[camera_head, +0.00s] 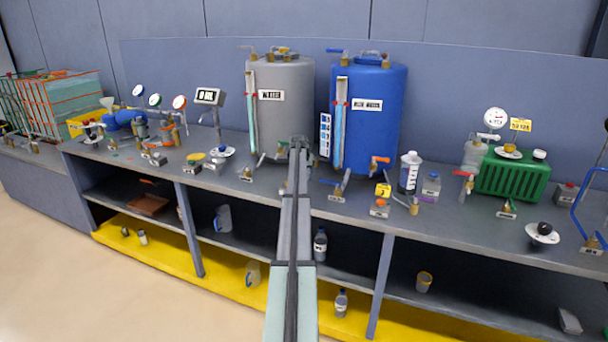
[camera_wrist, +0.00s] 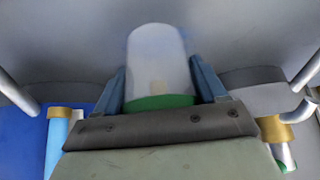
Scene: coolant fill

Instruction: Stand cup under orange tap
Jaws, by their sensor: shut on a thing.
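My gripper (camera_wrist: 163,82) is shut on a cup (camera_wrist: 157,55), a pale translucent one with a green band at the end nearest the wrist. The two blue fingers sit on either side of it. In the head view my gripper (camera_head: 298,145) is at the counter, in front of the gap between the grey and blue tanks; the cup is hidden there by my arm. An orange-handled tap (camera_head: 380,160) is at the lower right front of the blue tank, to the right of my gripper and apart from it.
The grey tank (camera_head: 284,110) and blue tank (camera_head: 375,115) stand close behind my gripper. A green ribbed unit (camera_head: 515,178) stands further right.

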